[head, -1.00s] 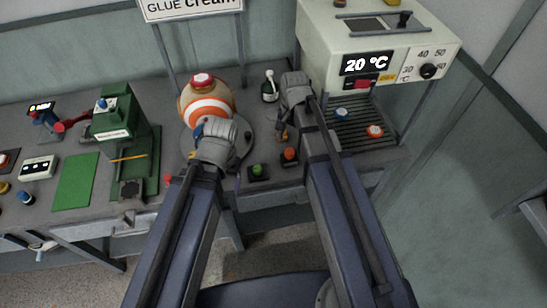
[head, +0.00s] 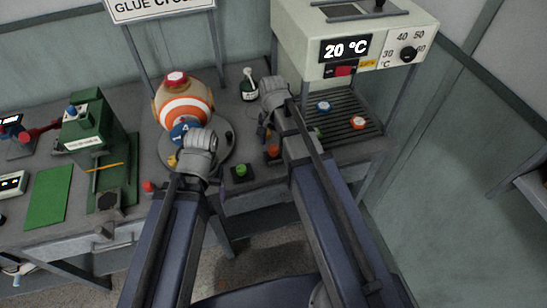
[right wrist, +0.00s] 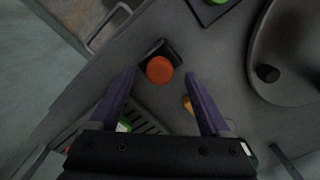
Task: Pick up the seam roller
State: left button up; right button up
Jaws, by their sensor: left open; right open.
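A small yellow-orange piece with a thin wire-like loop (right wrist: 188,105) lies on the grey bench in the right wrist view. It may be the seam roller's handle, but it is partly hidden by a finger and I cannot tell for sure. My right gripper (right wrist: 160,74) is open and empty above the bench, its fingers on either side of an orange button on a dark base (right wrist: 160,70). The yellow piece is beside the right-hand finger. My left gripper (head: 186,162) is open, in front of the striped ball (head: 185,108); its fingertips are hard to make out.
A green button (head: 241,170) stands near the bench's front edge. A small dark bottle (head: 249,90) stands behind. The heater box (head: 300,50), reading 20 °C, rises at the right over a slatted rack (head: 345,125). A green press (head: 85,130) stands at the left.

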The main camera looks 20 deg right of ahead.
aim_at(273, 148)
notch_tip(273, 148, down, 3)
jog(key=shift+w+d+f+b, duration=0.1)
jog(key=shift+f+b, duration=0.1)
jog(key=shift+b, duration=1)
jog(key=shift+r, duration=0.1)
grip_shut()
